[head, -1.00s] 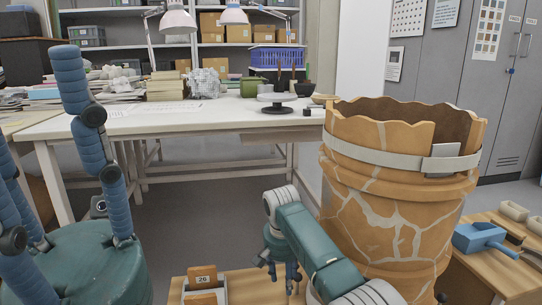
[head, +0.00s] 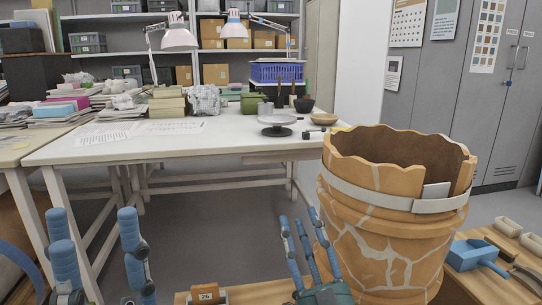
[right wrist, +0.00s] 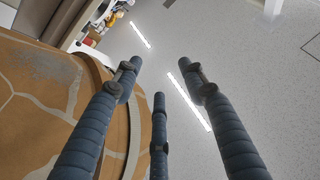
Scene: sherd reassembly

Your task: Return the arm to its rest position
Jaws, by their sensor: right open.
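My right gripper (head: 303,218) is at the bottom middle of the head view, left of the large jar, with its blue fingers pointing up, spread and empty. In the right wrist view its fingers (right wrist: 161,75) are apart with nothing between them, and the ceiling shows beyond. My left gripper (head: 95,218) is at the lower left, its blue fingers upright and apart, nothing seen between them. Its lower part is cut off by the picture edge.
The orange jar (head: 385,235), with pale joins, a jagged rim and a grey strap (head: 365,196), stands close right of my right gripper; it fills the wrist view's left side (right wrist: 35,95). A blue tool (head: 478,255) lies farther right. A white worktable (head: 200,146) stands behind.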

